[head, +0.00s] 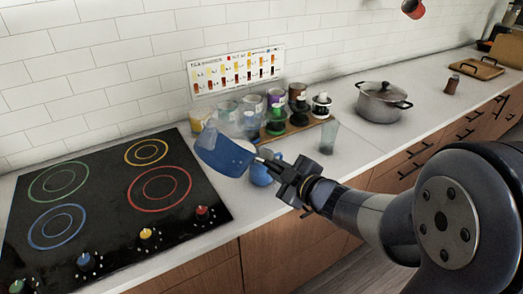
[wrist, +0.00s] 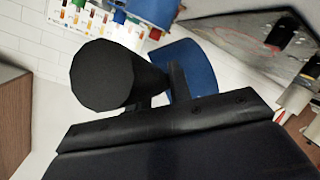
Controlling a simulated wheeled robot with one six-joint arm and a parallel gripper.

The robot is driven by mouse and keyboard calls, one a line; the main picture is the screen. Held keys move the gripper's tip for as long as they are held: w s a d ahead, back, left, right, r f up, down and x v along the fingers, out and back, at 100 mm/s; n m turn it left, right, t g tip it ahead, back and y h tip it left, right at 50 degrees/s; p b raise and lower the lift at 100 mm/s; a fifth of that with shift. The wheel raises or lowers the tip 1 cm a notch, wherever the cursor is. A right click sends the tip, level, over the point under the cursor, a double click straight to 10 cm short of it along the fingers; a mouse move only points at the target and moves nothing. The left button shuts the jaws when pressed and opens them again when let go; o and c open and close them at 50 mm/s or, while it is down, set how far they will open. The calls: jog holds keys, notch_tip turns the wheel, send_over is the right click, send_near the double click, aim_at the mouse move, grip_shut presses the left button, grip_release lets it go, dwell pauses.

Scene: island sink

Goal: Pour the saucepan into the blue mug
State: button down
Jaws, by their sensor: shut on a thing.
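The blue saucepan (head: 225,157) is in the air over the counter, clearly tilted in the head view. My gripper (head: 280,170) is shut on its dark handle, to the right of the pan. The handle's black end (wrist: 102,76) fills much of the wrist view. The blue mug (head: 261,175) stands on the counter below and to the right of the pan body, close to my gripper and partly hidden by it. Blue surfaces also show behind the handle in the wrist view; I cannot tell pan from mug there. I cannot see any contents or flow.
A black cooktop (head: 110,205) with coloured rings is at left. Several jars and bottles on a wooden board (head: 300,127) stand behind the mug. A clear glass (head: 329,138) is to the right. A lidded steel pot (head: 381,102) stands farther right.

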jog(key=shift+w+d+r+m+p, duration=0.1)
jog(key=shift+m+p, duration=0.2)
jog(key=shift+f+m, duration=0.3)
jog(key=shift+f, duration=0.05)
jog(key=shift+f+m+y, duration=0.3)
jog(key=shift+y, duration=0.1)
